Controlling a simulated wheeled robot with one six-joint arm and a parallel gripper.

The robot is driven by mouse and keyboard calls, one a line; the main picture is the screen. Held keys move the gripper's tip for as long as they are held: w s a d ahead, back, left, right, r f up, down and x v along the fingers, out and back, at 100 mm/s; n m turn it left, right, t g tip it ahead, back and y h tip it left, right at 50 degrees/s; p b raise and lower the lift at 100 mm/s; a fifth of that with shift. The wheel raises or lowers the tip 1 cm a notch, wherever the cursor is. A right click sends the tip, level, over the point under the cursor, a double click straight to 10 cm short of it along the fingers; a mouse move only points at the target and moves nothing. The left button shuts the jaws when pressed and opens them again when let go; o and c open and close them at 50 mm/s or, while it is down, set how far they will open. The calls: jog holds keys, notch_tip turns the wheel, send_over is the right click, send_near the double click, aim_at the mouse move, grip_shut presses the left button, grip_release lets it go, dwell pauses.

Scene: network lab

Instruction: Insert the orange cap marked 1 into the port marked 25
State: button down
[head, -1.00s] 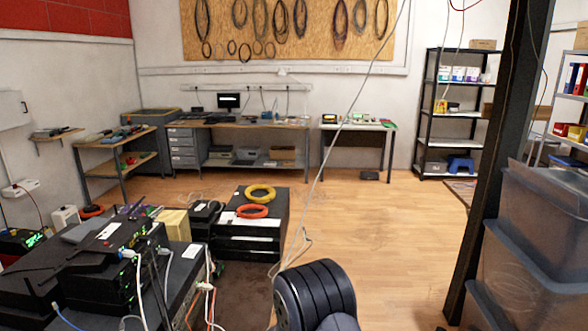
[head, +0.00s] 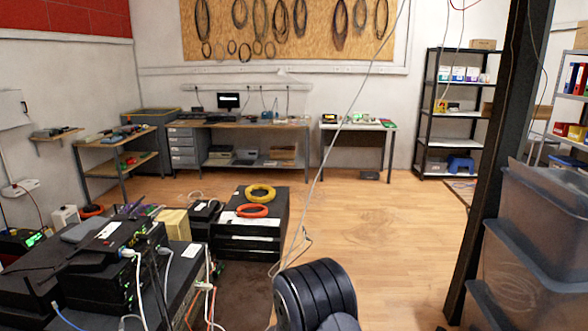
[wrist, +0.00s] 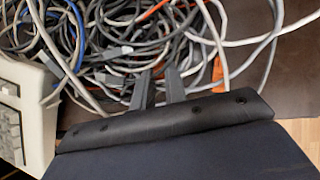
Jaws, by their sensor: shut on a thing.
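My gripper (wrist: 158,77) shows in the wrist view, with its two grey fingers a little apart over a tangle of cables (wrist: 120,40). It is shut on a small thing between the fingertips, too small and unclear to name. I cannot make out the orange cap marked 1 or its number. The port marked 25 cannot be made out in either view. In the head view my gripper is out of sight.
A pale device (wrist: 28,110) stands left of my gripper in the wrist view, and an orange piece (wrist: 217,74) lies to the right. In the head view, black network boxes (head: 110,265) fill the lower left. Grey bins (head: 535,240) stand at right.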

jog(key=shift+r, duration=0.1)
jog(key=shift+r+p, duration=1.8)
jog(key=shift+r, duration=0.65)
jog(key=c, duration=2.1)
grip_release()
grip_shut()
